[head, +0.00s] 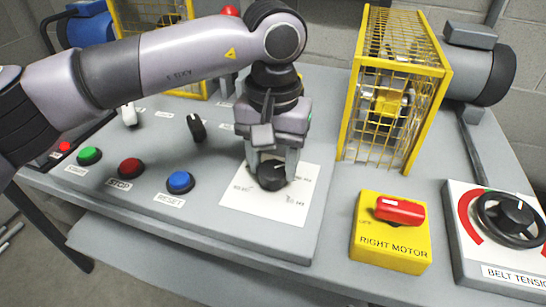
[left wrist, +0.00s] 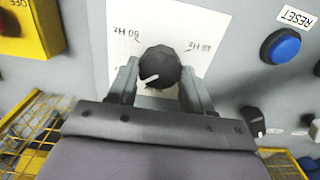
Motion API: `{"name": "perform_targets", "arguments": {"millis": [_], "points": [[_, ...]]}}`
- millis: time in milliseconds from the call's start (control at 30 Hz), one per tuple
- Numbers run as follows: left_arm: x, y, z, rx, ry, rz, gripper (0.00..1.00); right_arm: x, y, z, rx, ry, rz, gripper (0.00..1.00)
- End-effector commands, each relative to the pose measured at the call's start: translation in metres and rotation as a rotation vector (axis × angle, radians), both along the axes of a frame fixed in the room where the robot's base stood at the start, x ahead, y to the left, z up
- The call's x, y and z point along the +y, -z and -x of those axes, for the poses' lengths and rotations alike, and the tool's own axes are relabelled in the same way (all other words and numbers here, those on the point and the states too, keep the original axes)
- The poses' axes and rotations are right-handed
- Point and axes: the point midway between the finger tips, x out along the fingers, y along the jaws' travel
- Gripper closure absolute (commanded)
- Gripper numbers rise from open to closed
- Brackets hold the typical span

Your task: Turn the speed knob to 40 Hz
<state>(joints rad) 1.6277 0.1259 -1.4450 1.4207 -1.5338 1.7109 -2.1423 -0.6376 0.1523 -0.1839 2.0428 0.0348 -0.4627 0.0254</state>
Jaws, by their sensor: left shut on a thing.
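The speed knob (head: 272,182) is a black round knob on a white printed card (head: 240,205), on the grey panel. My left gripper (head: 271,168) reaches down onto it and is shut on its sides. In the left wrist view the knob (left wrist: 162,62) sits between the two fingers. Its white pointer line points to the lower left there, away from both Hz labels in view. My right gripper is not in view.
A blue RESET button (head: 180,182), a red STOP button (head: 131,168) and a black selector (head: 196,127) lie left of the card. A yellow RIGHT MOTOR box (head: 390,245) with a red handle (head: 400,211) and a yellow mesh cage (head: 395,90) stand to the right.

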Motion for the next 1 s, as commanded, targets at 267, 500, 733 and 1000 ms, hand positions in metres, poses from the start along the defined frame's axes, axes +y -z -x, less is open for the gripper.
{"name": "perform_targets", "arguments": {"millis": [267, 500, 733, 1000], "points": [[-0.0004, -0.0022, -0.0009, -0.004, 0.125, 0.004, 0.80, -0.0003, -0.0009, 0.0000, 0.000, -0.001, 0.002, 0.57], [-0.0004, -0.0022, -0.0009, -0.005, 0.165, 0.004, 0.80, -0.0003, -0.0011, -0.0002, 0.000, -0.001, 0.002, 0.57], [-0.0004, -0.0022, -0.0010, -0.005, 0.169, 0.004, 0.80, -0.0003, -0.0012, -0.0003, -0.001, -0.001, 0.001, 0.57], [-0.0004, -0.0019, -0.0009, -0.004, 0.168, 0.003, 0.24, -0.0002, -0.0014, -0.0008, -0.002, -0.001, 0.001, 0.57]]}}
